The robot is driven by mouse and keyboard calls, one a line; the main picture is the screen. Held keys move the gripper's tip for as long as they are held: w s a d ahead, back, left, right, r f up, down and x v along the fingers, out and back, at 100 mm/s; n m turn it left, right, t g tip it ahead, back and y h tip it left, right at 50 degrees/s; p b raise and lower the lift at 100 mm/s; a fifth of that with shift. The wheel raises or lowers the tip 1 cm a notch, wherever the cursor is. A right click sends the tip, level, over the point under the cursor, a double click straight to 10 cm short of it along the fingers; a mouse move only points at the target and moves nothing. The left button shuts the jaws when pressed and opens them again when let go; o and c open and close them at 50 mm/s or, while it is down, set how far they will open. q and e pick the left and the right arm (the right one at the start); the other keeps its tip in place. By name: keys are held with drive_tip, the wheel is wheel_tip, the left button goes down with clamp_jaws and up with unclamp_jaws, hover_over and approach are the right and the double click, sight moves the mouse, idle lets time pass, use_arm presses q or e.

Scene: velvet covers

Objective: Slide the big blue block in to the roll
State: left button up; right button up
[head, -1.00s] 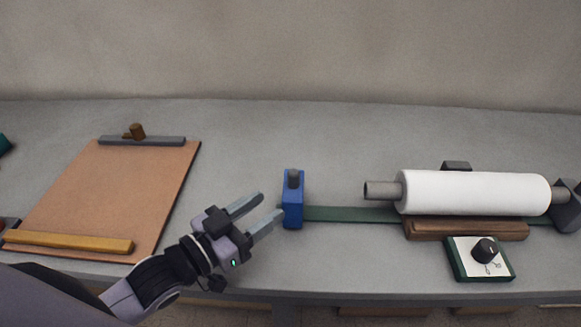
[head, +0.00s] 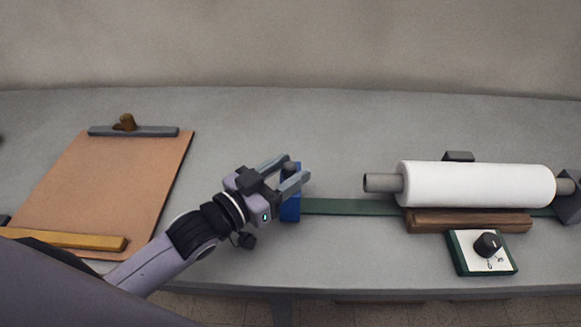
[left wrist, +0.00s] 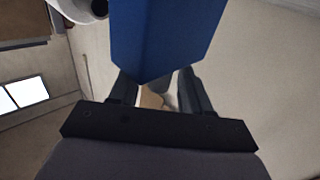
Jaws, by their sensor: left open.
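The big blue block (head: 290,207) stands upright at the left end of a green rail (head: 350,207), with a grey knob on its top. My left gripper (head: 286,172) is open at the upper part of the block, its fingers either side of the knob in the head view. In the left wrist view the blue block (left wrist: 165,35) fills the upper middle, just beyond the open fingers. The white roll (head: 475,184) lies on its grey spindle at the right, with a clear gap between it and the block. My right gripper is not in view.
A brown wooden block (head: 470,221) sits below the roll. A control box with a black knob (head: 488,244) is in front of it. A clipboard-like brown board (head: 100,185) with a yellow bar (head: 75,241) lies at the left. The rail between block and roll is clear.

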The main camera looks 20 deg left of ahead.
use_arm(q)
drive_tip(key=shift+w+d, duration=0.25)
drive_tip(key=shift+w, duration=0.2)
